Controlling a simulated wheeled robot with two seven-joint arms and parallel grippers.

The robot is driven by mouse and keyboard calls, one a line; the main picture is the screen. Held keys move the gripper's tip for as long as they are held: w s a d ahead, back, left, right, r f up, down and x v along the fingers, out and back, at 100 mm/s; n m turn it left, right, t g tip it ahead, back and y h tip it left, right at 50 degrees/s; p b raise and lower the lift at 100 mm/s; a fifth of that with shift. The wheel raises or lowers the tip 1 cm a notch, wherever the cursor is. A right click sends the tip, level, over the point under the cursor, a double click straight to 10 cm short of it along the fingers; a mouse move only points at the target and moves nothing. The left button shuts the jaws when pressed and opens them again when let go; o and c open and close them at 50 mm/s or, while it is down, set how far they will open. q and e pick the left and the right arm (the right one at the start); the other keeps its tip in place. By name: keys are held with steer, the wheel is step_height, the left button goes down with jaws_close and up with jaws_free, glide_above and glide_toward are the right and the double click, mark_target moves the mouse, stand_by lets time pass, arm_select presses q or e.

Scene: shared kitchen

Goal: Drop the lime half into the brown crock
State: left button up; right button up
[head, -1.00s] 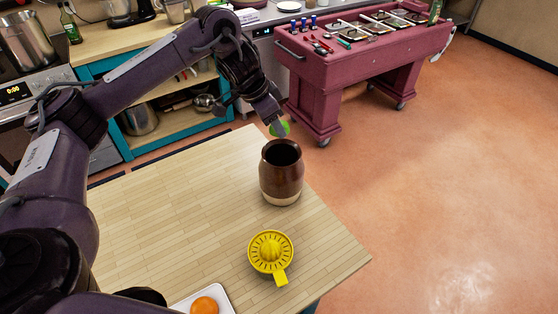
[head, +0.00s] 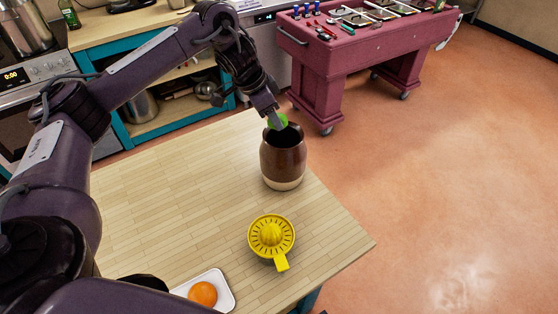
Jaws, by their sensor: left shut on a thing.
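The brown crock (head: 284,163) stands upright on the wooden table, with a pale band at its base and a dark open mouth. My left gripper (head: 277,122) reaches in from the left and points down at the crock's far rim. It is shut on the green lime half (head: 283,119), which shows at the fingertips over or just behind the far side of the mouth. I cannot tell exactly how high it is above the rim. My right gripper is not in view.
A yellow citrus juicer (head: 271,236) sits in front of the crock. A white tray (head: 226,292) with an orange fruit (head: 203,294) lies at the table's near edge. The table (head: 180,190) is clear left of the crock.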

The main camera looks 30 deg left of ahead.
arm_select(q)
steer(key=shift+r, duration=0.1)
steer(key=o, duration=0.9)
steer(key=shift+o, duration=1.1)
steer(key=p+v, duration=0.1)
steer(key=v, duration=0.6)
steer(key=shift+r, duration=0.3)
steer(key=shift+s+a, duration=0.1)
